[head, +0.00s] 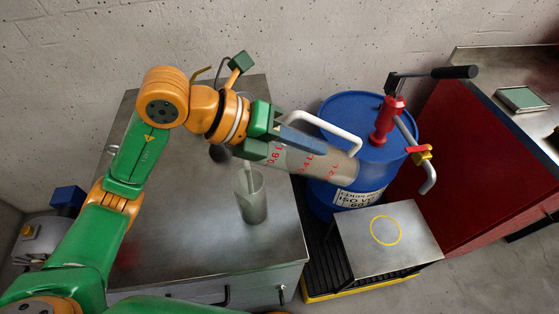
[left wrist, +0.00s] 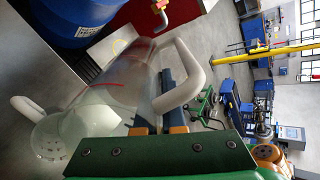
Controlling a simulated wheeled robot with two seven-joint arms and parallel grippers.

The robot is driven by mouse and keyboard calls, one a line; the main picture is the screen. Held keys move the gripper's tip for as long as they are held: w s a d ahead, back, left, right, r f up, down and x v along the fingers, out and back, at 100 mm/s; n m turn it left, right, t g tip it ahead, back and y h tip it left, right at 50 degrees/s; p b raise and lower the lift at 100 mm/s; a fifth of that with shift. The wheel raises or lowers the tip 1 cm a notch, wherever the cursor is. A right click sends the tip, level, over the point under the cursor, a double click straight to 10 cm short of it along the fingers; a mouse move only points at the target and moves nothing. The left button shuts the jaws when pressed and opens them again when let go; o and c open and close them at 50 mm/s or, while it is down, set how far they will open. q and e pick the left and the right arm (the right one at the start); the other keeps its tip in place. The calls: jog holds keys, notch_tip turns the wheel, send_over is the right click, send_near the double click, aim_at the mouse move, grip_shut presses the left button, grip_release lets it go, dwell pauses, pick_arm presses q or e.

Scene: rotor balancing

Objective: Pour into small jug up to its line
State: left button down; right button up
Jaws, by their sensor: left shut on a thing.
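My left gripper (head: 300,140) is shut on the handle of the large clear jug (head: 310,164), which has red volume marks. The large jug lies tipped nearly flat, its base to the right and its mouth to the left. The small jug (head: 252,203) stands upright on the metal bench below that mouth. A pale narrow strip runs down into it; it looks like a stream, but I cannot be sure. The small jug's line and level are not readable. The left wrist view shows the large jug (left wrist: 115,90) with its white handle close up. My right gripper is out of view.
A blue drum (head: 345,110) with a red hand pump (head: 388,120) stands right of the bench (head: 180,240). A low metal stand (head: 350,250) with a yellow ring is in front of it. A red cabinet (head: 465,160) stands at right. The bench front is clear.

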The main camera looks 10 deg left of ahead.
pick_arm(q)
jog(key=shift+h, duration=0.3)
dwell(0.5)
jog(key=shift+r+p, duration=0.15)
jog(key=shift+p, duration=0.45)
jog(key=shift+a+t+h, duration=0.15)
jog(key=shift+t+h, duration=0.15)
dwell(0.5)
dwell(0.6)
